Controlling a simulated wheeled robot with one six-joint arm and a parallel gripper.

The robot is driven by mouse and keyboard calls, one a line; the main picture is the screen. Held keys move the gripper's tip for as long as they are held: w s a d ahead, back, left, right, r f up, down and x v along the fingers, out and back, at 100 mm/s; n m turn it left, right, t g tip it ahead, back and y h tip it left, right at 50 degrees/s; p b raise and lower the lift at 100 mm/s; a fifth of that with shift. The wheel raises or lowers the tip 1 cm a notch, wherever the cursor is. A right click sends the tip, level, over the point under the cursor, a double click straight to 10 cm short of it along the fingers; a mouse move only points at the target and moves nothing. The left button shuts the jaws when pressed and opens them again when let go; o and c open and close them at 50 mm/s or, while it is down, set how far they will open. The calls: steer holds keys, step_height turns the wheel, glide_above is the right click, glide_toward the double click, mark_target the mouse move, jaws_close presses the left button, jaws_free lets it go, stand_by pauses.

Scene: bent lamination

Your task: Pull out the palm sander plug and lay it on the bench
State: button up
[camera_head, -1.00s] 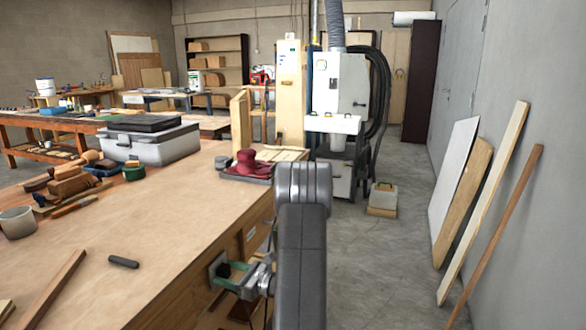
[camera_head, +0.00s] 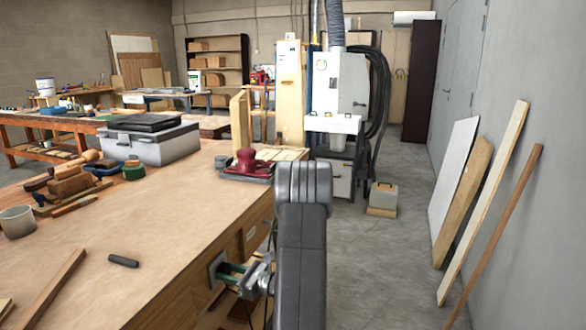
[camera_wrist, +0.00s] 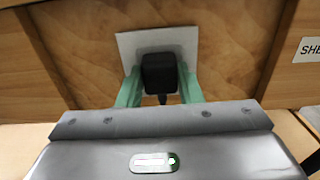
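The black palm sander plug (camera_wrist: 160,73) sits between the two green fingers of my gripper (camera_wrist: 160,85) in the wrist view, in front of a pale outlet plate (camera_wrist: 125,48) on the bench's wooden side. The fingers press against both sides of the plug. Its cord drops from its lower end. The plug hides the socket, so I cannot tell whether its prongs are clear. In the head view my gripper (camera_head: 231,271) is beside the plate (camera_head: 215,267), low on the bench's right side. The dark red palm sander (camera_head: 247,165) stands on the bench top (camera_head: 165,220) at its far end.
A grey toolbox (camera_head: 150,145), wooden planes (camera_head: 70,183), a metal cup (camera_head: 17,222) and a small dark bar (camera_head: 123,261) are on the bench. The middle of the top is clear. Boards (camera_head: 484,205) lean on the right wall.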

jaws_close()
steer(key=shift+v, duration=2.95)
steer(key=shift+d, duration=0.1)
